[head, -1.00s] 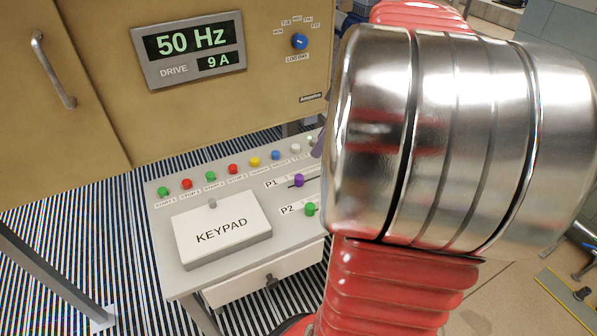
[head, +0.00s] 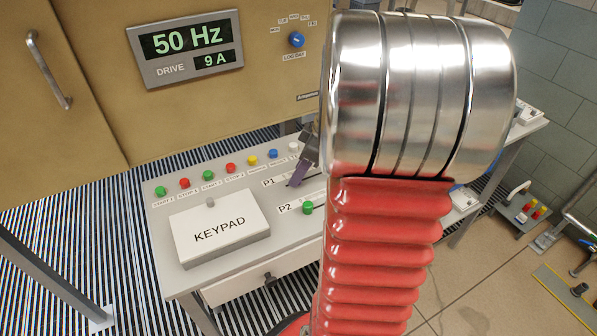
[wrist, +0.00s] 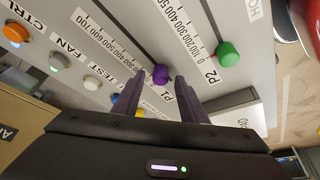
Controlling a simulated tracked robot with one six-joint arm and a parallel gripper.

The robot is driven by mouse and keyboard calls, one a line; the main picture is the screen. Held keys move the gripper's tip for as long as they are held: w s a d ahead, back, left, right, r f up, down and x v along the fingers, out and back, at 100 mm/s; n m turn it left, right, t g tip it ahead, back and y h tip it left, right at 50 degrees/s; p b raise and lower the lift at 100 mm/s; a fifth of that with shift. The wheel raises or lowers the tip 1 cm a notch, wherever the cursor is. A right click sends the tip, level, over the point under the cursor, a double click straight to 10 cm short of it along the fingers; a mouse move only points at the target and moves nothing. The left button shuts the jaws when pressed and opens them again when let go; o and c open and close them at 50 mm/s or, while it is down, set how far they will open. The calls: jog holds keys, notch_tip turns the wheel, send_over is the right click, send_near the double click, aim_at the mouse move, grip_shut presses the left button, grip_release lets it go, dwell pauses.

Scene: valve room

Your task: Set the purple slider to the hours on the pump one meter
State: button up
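The purple slider (wrist: 161,74) is a round knob on the P1 track. In the wrist view it stands near the 0 end of a scale (wrist: 110,42) running up to 700. My gripper (wrist: 158,80) is open, with its two dark purple fingers on either side of the knob in the picture. Whether they touch it cannot be told. In the head view my gripper (head: 298,174) is over the P1 slot, and its finger hides the knob. A pump one hours meter is not seen in these views.
The P2 slider's green knob (head: 308,208) is close beside P1. A row of coloured buttons (head: 230,168) runs along the panel's back, with a keypad box (head: 220,225) at the front left. A tan cabinet (head: 210,110) with a 50 Hz, 9 A display (head: 186,47) rises behind.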

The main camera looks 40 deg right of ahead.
jog(key=shift+w+f, duration=0.1)
jog(key=shift+f, duration=0.2)
jog(key=shift+c, duration=0.4)
grip_shut()
